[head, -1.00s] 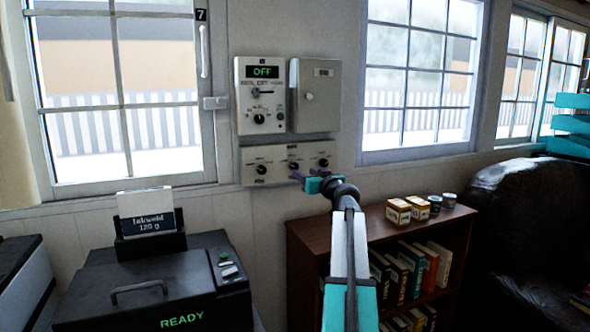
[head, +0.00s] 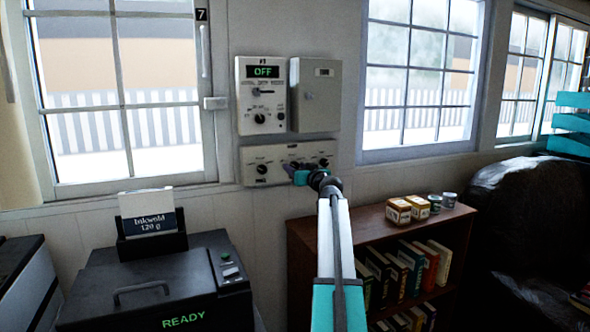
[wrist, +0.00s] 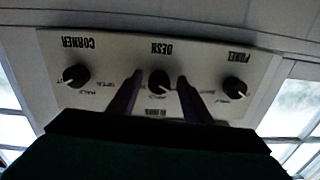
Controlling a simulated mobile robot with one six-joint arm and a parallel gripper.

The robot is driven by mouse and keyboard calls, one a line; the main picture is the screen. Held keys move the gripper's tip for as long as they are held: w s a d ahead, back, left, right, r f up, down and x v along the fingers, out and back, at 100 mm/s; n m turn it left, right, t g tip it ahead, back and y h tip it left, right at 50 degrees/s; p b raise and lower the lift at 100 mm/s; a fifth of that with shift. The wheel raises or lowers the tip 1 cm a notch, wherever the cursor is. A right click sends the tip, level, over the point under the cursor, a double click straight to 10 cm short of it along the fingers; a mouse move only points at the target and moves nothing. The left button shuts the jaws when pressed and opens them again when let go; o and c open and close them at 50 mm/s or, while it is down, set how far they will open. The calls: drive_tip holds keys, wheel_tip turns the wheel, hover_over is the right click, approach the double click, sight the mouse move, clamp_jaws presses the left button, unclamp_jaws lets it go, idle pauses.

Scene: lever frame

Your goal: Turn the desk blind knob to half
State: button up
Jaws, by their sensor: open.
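The white knob panel (head: 246,179) is on the wall between the windows. My gripper (wrist: 160,76) is open, with one dark purple finger on each side of the DESK knob. I cannot tell whether they touch it. In the head view my gripper (head: 291,169) covers the middle knob's area.
Above are a control box (head: 246,122) reading OFF and a closed grey box (head: 322,100). A bookshelf (head: 400,228) stands lower right, a black machine (head: 190,285) lower left.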

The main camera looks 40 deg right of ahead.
drive_tip(key=c, duration=1)
drive_tip(key=shift+s+a, duration=0.1)
drive_tip(key=shift+a, duration=0.3)
drive_tip(key=shift+c, duration=0.3)
drive_tip(key=shift+d, duration=0.25)
